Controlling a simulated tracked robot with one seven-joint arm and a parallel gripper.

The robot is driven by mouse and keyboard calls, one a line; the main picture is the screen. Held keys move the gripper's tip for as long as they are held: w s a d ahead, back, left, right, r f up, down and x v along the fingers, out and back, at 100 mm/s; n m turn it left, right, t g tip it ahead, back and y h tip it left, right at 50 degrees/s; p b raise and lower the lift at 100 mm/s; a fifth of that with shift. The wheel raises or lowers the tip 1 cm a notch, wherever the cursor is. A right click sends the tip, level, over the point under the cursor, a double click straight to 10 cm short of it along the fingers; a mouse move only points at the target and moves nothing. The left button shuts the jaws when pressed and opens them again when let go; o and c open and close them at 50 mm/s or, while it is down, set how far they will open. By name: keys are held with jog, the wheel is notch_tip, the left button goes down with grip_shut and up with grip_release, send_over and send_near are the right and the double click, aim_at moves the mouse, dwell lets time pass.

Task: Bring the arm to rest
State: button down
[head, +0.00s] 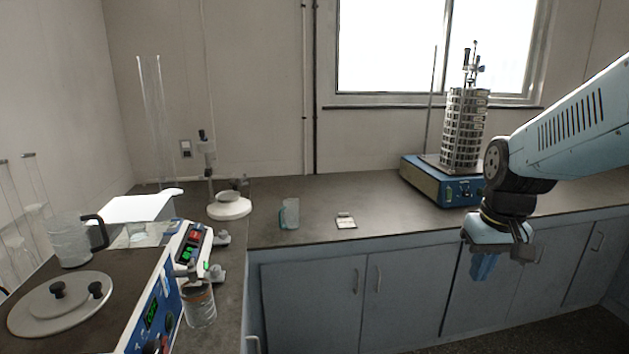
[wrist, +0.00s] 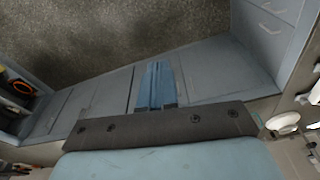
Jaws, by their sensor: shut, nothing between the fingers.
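My gripper (head: 484,267) hangs from my blue-grey arm at the right of the head view. It points down in front of the blue-grey cupboard doors, below the bench top's front edge. Its blue fingers are together and hold nothing. The fingers also show in the wrist view (wrist: 157,84), with cupboard doors and dark floor behind them. The sieve shaker (head: 463,130), a stack of metal sieves on a blue base, stands on the bench behind my arm. My gripper is apart from it.
The bench top (head: 375,225) carries a small beaker (head: 289,214), a small flat item (head: 345,220) and a white-based stand (head: 229,207). At left are a blue instrument (head: 155,312), a glass bottle (head: 199,304) and a jug (head: 70,241). Floor in front of the cupboards is clear.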

jog(key=s+r+t, duration=0.4)
jog(key=s+r, duration=0.1)
jog(key=r, duration=0.3)
jog(key=a, duration=0.6)
jog(key=shift+s+a+r, duration=0.4)
jog(key=shift+r, duration=0.05)
jog(key=shift+s+d, duration=0.1)
jog(key=shift+d, duration=0.05)
